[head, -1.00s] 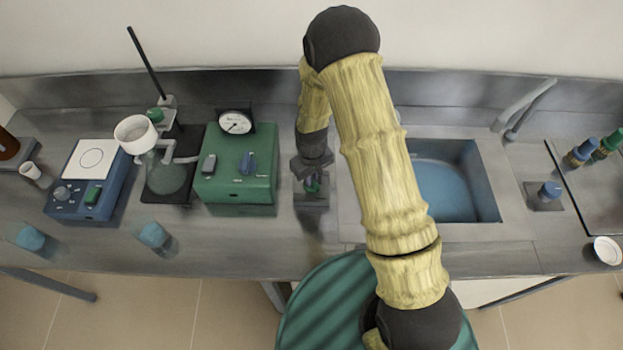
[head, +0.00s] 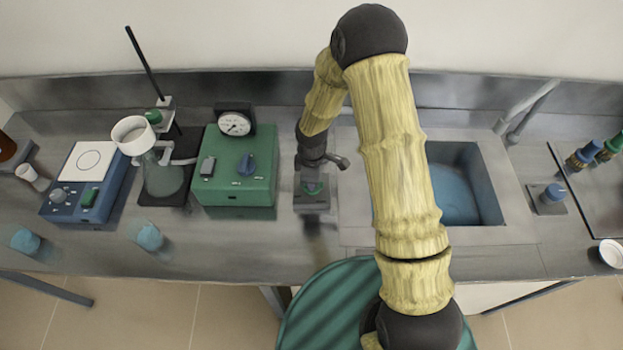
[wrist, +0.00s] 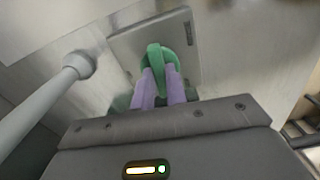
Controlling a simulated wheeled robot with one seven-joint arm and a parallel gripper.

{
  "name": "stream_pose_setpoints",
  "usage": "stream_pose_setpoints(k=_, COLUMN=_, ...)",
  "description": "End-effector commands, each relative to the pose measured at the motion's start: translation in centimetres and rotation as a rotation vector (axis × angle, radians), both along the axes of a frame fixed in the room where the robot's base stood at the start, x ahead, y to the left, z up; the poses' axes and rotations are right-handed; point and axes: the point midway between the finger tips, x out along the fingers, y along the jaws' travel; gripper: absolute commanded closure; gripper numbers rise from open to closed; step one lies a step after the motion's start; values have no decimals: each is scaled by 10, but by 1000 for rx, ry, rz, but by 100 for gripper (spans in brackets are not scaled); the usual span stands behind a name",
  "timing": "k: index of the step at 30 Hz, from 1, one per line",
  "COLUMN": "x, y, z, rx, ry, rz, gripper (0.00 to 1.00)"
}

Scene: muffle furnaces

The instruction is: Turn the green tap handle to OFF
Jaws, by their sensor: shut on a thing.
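The green tap handle (wrist: 158,56) stands up from a grey square plate (wrist: 186,40) in the wrist view, with a small dark label that I cannot read near one corner of the plate. My gripper (wrist: 163,78) has its two pale purple fingers shut on the handle. The handle's exact angle against the label is unclear.
A green box (head: 235,190) with a gauge (head: 235,123) stands left of the tap. A sink (head: 470,190) lies to the right, partly behind my arm. A grey pipe (wrist: 40,100) runs close on the left in the wrist view.

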Motion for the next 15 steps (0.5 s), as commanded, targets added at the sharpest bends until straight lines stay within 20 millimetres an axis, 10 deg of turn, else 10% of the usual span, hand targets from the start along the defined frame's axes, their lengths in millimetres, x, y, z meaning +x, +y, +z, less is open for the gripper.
stream_pose_setpoints(k=15, x=1, y=1, z=1, rx=3, ry=-4, rz=113, gripper=100)
